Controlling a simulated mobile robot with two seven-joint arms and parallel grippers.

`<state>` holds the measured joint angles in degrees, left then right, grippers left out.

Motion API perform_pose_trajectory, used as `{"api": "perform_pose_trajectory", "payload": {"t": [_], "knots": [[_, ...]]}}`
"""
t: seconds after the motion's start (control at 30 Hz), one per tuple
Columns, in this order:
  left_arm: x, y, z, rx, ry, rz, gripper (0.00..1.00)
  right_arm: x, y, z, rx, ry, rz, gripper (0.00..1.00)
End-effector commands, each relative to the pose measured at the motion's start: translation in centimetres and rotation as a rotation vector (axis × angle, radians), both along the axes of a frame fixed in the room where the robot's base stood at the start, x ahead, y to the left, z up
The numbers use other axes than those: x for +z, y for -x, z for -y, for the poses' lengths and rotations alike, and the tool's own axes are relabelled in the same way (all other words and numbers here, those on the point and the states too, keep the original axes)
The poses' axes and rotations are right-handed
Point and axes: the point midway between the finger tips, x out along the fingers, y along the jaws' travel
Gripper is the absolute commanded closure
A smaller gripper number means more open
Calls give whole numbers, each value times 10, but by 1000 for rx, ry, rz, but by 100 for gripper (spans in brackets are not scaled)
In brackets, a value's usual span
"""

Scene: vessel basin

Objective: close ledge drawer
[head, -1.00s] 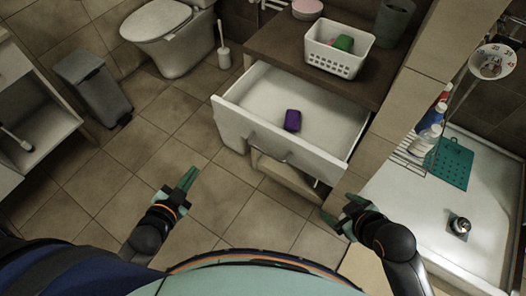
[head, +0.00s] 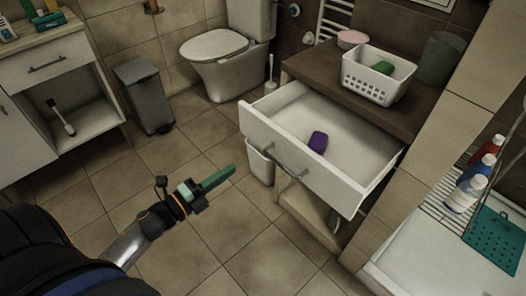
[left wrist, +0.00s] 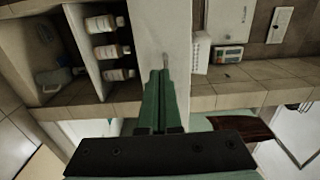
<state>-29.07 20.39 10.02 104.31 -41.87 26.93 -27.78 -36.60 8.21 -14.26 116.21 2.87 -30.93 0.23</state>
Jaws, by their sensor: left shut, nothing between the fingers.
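The ledge drawer (head: 330,186) is white and pulled well out from under the brown ledge (head: 318,72). Its front carries a grey bar handle (head: 283,163), and a purple item (head: 318,141) lies inside it. My left gripper (head: 228,173) is shut and empty, out over the floor tiles to the left of the drawer front and apart from it. My right gripper is not in view.
A white basket (head: 378,88) with a green item stands on the ledge. A small white bin (head: 260,163) stands beneath the drawer's left end. A tiled wall edge (head: 425,150) and a rack of bottles lie to the right.

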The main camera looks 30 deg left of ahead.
Motion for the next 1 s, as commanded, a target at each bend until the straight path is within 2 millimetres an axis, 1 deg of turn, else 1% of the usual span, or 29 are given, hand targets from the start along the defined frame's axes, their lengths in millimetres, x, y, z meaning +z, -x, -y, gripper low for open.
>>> {"api": "perform_pose_trajectory", "payload": {"t": [0.03,0.2,0.4,0.5,0.7,1.0], "knots": [[2,-10,4,-2,1,5,100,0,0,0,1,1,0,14],[1,-42,15,0,1,3,100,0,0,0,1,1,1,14],[1,-76,27,0,1,2,100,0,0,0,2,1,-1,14],[1,-90,33,0,3,2,100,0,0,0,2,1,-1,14],[0,-106,39,1,3,-1,100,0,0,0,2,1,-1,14],[0,-110,40,1,4,-1,100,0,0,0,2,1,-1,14]]}}
